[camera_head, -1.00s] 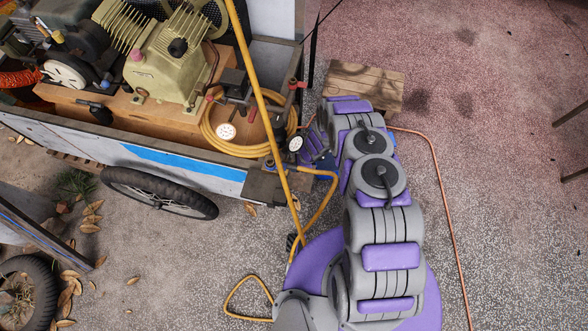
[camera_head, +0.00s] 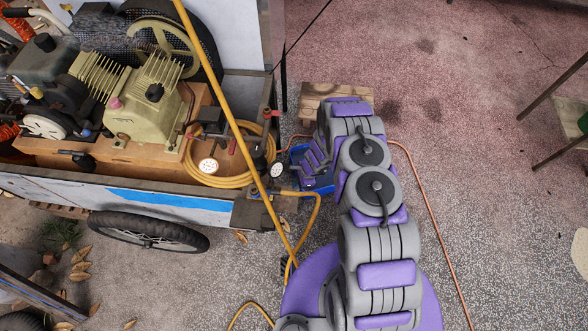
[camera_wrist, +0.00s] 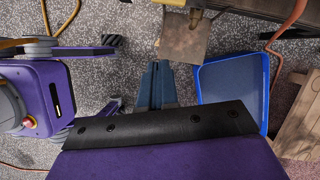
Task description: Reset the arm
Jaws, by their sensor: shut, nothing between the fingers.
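My arm, grey and purple, reaches forward from the bottom of the head view and folds down near the cart's corner. My gripper (camera_wrist: 157,72) shows in the wrist view as blue-grey fingers pointing down, closed together with nothing between them. It hangs beside a blue tray (camera_wrist: 235,92), which lies to its right in that view and looks empty where visible. In the head view the tray (camera_head: 325,187) is partly covered by my arm, and the fingertips cannot be made out clearly.
The compressor cart (camera_head: 160,194) stands at left, with a beige compressor (camera_head: 145,112), coiled yellow hose (camera_head: 232,181) and gauges. A wooden block (camera_head: 310,96) lies beyond my arm. An orange hose (camera_head: 432,205) runs along the floor. Floor at right is mostly open; a table stands at far right.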

